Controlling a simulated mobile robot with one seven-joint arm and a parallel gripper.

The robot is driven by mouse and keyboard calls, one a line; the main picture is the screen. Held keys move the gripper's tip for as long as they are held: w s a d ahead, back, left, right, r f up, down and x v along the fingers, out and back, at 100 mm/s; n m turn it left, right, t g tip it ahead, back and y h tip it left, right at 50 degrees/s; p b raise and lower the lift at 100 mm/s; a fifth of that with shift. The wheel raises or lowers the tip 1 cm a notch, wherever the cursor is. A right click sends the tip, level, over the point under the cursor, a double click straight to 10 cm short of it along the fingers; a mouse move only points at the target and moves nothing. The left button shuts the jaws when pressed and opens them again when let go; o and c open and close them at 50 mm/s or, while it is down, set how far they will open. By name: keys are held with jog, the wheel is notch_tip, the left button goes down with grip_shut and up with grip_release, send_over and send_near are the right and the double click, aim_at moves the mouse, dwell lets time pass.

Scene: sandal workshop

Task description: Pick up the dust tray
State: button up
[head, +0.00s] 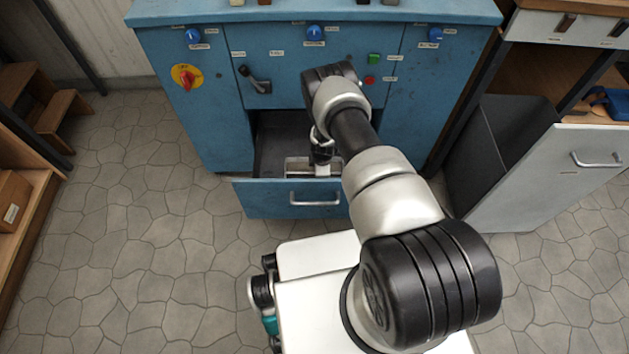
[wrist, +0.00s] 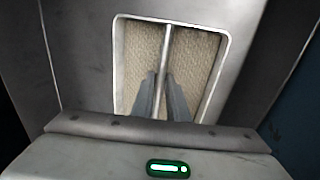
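The dust tray (head: 296,166) is a shallow metal tray in the open lower drawer of the blue machine. In the wrist view the tray (wrist: 119,62) shows a pale rim, a beige, grainy inside and a thin metal bar running across its middle. My gripper (wrist: 161,75) is over the tray with one finger on each side of the bar. The fingers sit close against the bar, and my gripper looks shut on it. In the head view my gripper (head: 321,155) reaches down into the drawer, and my arm and wrist hide part of the tray.
The drawer (head: 256,199) is pulled out, with its walls around my gripper. The blue machine (head: 215,100) with knobs and a lever stands behind it. A grey tilted-out bin (head: 545,175) is at the right, wooden shelves (head: 30,210) at the left. The stone floor at left is clear.

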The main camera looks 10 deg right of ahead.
jog(key=shift+f, duration=0.1)
jog(key=shift+c, duration=0.3)
jog(key=shift+w, duration=0.1)
grip_shut()
